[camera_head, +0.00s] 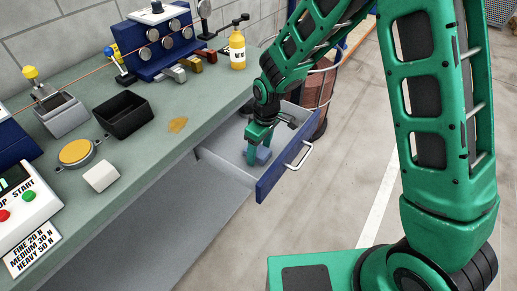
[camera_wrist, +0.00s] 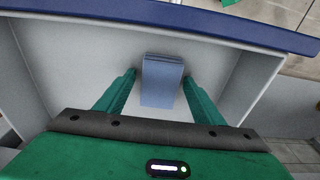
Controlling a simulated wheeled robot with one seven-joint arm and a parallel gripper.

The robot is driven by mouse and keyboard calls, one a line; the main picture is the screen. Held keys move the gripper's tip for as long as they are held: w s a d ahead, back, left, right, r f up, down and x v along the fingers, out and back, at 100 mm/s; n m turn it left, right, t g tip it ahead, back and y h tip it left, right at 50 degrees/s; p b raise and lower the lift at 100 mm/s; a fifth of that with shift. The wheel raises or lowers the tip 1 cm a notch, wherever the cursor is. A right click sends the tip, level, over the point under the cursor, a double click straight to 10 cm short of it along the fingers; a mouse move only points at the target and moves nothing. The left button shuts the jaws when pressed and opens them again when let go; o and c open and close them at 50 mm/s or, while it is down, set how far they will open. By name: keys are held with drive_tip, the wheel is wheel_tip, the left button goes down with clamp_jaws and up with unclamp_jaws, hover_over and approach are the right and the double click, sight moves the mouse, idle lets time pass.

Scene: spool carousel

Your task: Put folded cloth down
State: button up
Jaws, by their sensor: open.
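The folded cloth (camera_wrist: 162,80) is blue and lies in the open drawer, flat on its pale floor as far as I can tell. In the head view the cloth (camera_head: 263,155) shows partly beside my gripper (camera_head: 256,157), which reaches down into the drawer. In the wrist view my gripper (camera_wrist: 160,92) is open, with one green finger on each side of the cloth and a visible gap to each. The drawer (camera_head: 284,171) has a blue front with a metal handle and is pulled out from under the bench.
The green bench top (camera_head: 150,165) holds a black bin (camera_head: 123,115), a yellow round button (camera_head: 76,152), a white block (camera_head: 101,176), a yellow bottle (camera_head: 237,50) and a yellow-brown stain (camera_head: 178,124). A brown barrel (camera_head: 318,90) stands behind the drawer.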

sight(263, 152)
wheel_tip(263, 152, up, 12)
drive_tip(key=d, duration=0.1)
drive_tip(key=s+d+r+m+h, duration=0.1)
drive_tip(key=s+d+r+m, duration=0.15)
drive_tip(key=d, duration=0.55)
drive_tip(key=s+d+r+m, duration=0.1)
drive_tip(key=d+r+m, duration=0.15)
drive_tip(key=d, duration=0.55)
drive_tip(key=s+d+r+m, duration=0.2)
drive_tip(key=s+d+m, duration=0.2)
drive_tip(key=s+d, duration=0.35)
drive_tip(key=s+d+r+m, duration=0.3)
drive_tip(key=s+d, duration=0.3)
drive_tip(key=d, duration=0.3)
drive_tip(key=s+d+m, duration=0.3)
drive_tip(key=s+m, duration=0.1)
drive_tip(key=s, duration=0.7)
drive_tip(key=shift+d+m+g, duration=0.15)
drive_tip(key=shift+m+g, duration=0.25)
drive_tip(key=shift+s+f, duration=0.1)
